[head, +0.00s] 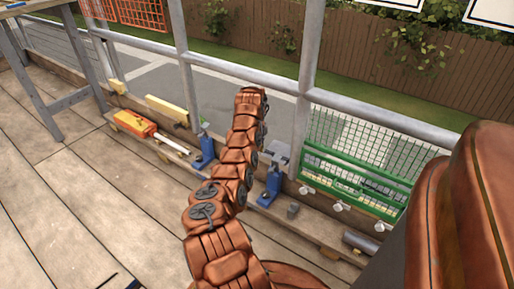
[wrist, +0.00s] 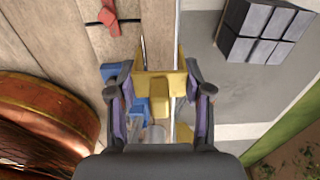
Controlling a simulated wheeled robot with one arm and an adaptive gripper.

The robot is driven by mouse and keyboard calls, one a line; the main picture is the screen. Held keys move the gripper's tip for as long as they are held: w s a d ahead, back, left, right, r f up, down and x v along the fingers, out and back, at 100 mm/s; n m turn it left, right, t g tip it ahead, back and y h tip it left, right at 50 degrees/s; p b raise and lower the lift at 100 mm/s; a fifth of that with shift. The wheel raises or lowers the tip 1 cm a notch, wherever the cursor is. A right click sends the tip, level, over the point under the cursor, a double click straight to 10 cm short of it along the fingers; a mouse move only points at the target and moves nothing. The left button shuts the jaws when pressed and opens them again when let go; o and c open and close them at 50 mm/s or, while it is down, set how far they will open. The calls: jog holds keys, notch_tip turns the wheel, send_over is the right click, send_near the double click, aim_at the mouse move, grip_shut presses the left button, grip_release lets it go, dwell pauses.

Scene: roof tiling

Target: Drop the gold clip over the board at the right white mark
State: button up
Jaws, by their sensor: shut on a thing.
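My gripper (wrist: 158,98) has dark fingers with purple pads, one on each side of a gold clip (wrist: 158,85). It is shut on the clip. The clip shows as a yellow piece with upright sides and a middle block. Beyond it a wooden board (wrist: 157,35) runs up the wrist view, in line with the clip. I cannot tell whether the clip touches the board. I cannot make out the right white mark for certain. In the head view my arm reaches towards the railing and hides the gripper and clip.
A metal railing (head: 245,90) runs along the deck edge. An orange case (head: 134,122), blue stands (head: 270,186) and a green rack (head: 345,180) sit along it. In the wrist view, dark grey blocks (wrist: 265,30) are at upper right and a red piece (wrist: 108,15) at upper left.

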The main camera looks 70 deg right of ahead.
jog(key=shift+f, duration=2.65)
jog(key=o, duration=1.3)
jog(key=shift+o, duration=0.2)
jog(key=shift+r, duration=0.1)
